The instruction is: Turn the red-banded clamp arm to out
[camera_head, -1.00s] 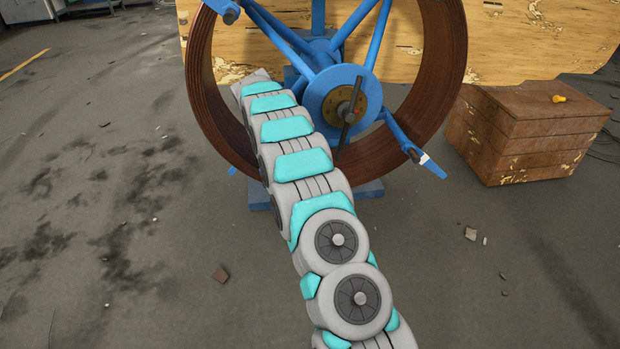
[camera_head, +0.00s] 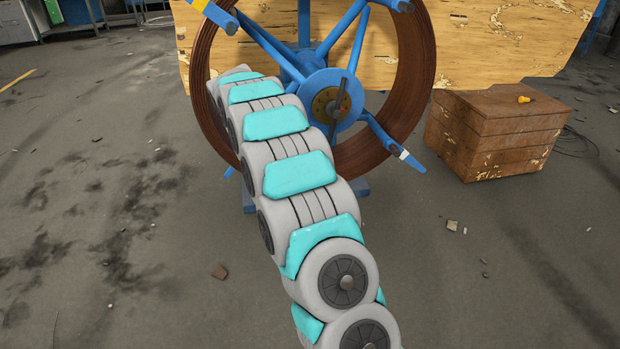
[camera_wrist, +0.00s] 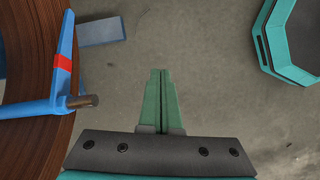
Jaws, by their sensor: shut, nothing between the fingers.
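The red-banded clamp arm (camera_wrist: 63,70) shows at the left of the wrist view. It is a narrow blue bar with a red band round its middle. Its lower end meets a blue spoke (camera_wrist: 25,108), and a brown-grey pin (camera_wrist: 82,101) sticks out there. The bar lies across the edge of the brown coil (camera_wrist: 25,50). My gripper (camera_wrist: 160,72) is shut and empty, with green fingers, to the right of the clamp arm and apart from it. In the head view my arm hides the gripper, and I cannot make out the red band.
In the head view the coil (camera_head: 412,95) stands on a blue reel with a round hub (camera_head: 318,88). Another clamp arm with a white band (camera_head: 404,154) sticks out lower right. A wooden chest (camera_head: 500,135) stands at right. Open floor lies in front.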

